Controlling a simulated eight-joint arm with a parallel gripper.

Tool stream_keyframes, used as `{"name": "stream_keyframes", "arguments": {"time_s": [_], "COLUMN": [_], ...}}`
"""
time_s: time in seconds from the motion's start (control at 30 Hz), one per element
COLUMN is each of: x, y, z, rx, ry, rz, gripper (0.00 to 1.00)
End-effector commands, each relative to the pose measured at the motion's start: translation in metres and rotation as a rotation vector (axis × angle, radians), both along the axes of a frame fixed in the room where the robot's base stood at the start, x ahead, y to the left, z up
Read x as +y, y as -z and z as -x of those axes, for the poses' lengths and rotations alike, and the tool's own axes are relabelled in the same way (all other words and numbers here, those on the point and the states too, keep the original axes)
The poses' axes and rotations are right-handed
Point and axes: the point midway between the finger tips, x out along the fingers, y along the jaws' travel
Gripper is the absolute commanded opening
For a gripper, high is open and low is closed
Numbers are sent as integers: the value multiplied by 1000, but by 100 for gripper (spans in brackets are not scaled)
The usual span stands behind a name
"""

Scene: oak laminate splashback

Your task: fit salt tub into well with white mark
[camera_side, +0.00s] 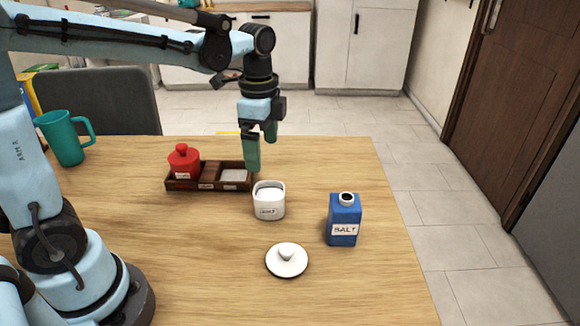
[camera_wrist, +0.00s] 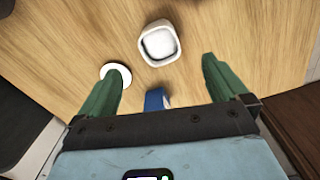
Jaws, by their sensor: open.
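The salt tub (camera_side: 269,207) is a white, open-topped square tub with a label on its front and white contents. It stands upright on the table and also shows in the wrist view (camera_wrist: 147,57). A dark wooden rack (camera_side: 209,186) stands behind and to the left of it. The rack's right well (camera_side: 234,175) has a pale white floor and is empty. My gripper (camera_side: 262,155) is open and empty above the table, near the tub and the rack's right end. In the wrist view my gripper (camera_wrist: 164,66) has its green fingers wide apart, with the tub beyond them.
A red lidded jar (camera_side: 184,163) sits in the rack's left well; the middle well looks empty. A white knobbed lid (camera_side: 286,262) lies in front. A teal mug (camera_side: 65,140) stands far left.

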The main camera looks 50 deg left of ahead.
Motion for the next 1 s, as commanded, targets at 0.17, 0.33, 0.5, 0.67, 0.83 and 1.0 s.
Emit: {"name": "stream_keyframes", "arguments": {"time_s": [0.17,0.33,0.5,0.67,0.83,1.0], "x": [0,-1,-1,-2,-8,-11], "y": [22,47,62,69,87,108], "z": [0,0,0,-1,-3,-3], "rx": [0,-1,-1,-1,-1,-2], "ry": [1,0,0,0,0,-1], "rz": [0,-1,0,0,0,0], "gripper": [100,100,100,100,100,100]}}
